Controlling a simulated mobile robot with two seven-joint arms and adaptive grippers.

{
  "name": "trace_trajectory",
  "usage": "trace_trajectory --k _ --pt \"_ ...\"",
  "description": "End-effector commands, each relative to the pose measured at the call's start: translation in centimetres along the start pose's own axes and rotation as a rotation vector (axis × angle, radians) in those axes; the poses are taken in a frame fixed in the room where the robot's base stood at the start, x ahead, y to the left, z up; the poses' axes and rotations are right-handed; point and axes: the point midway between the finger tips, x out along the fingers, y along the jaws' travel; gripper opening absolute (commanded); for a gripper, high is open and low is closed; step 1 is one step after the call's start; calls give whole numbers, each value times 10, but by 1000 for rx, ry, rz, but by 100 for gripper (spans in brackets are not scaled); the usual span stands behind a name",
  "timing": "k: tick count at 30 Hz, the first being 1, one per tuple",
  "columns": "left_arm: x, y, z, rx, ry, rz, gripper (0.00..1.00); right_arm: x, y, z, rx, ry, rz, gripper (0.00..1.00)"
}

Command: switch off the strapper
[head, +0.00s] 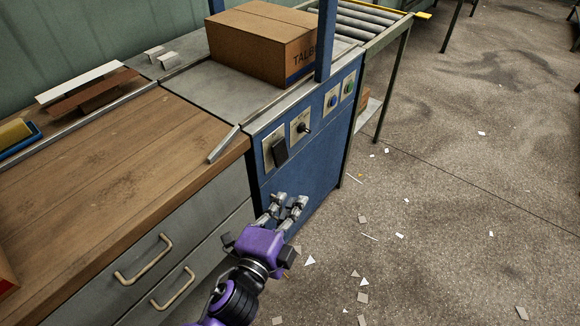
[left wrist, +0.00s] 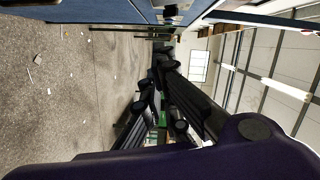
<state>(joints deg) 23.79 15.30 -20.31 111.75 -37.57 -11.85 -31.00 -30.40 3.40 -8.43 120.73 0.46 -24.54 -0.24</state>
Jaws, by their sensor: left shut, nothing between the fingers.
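The strapper (head: 300,170) is a blue cabinet with a grey top. Its front panel carries a black rocker switch (head: 280,151) on a light plate, a black rotary knob (head: 305,128), a blue button (head: 333,101) and a green button (head: 349,88). My left gripper (head: 288,203) is shut and empty, in front of the blue panel and below the rocker switch, apart from it. In the left wrist view my dark fingers (left wrist: 155,85) fill the middle, with the blue cabinet (left wrist: 95,10) along the top edge. I cannot tell which way the rocker is pressed. My right gripper is not in view.
A cardboard box (head: 262,45) sits on the strapper's top, by a blue post (head: 325,40). A roller conveyor (head: 355,22) lies behind. A wooden bench (head: 110,150) with drawers (head: 150,255) adjoins at left. The floor at right is open, with paper scraps.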

Motion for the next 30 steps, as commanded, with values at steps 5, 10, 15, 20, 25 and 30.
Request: trace_trajectory --k 5,10,15,20,25,30 --pt "0 -6 -2 76 7 -11 0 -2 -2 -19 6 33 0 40" --pt "-1 -5 -2 75 6 -10 0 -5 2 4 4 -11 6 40" --pt "2 -5 -2 74 6 -11 0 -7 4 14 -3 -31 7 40" --pt "19 -5 -2 73 7 -11 0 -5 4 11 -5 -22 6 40" --pt "54 -6 -2 73 7 -12 0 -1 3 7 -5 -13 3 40" --pt "91 -5 -2 71 6 -10 0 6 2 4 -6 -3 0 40"
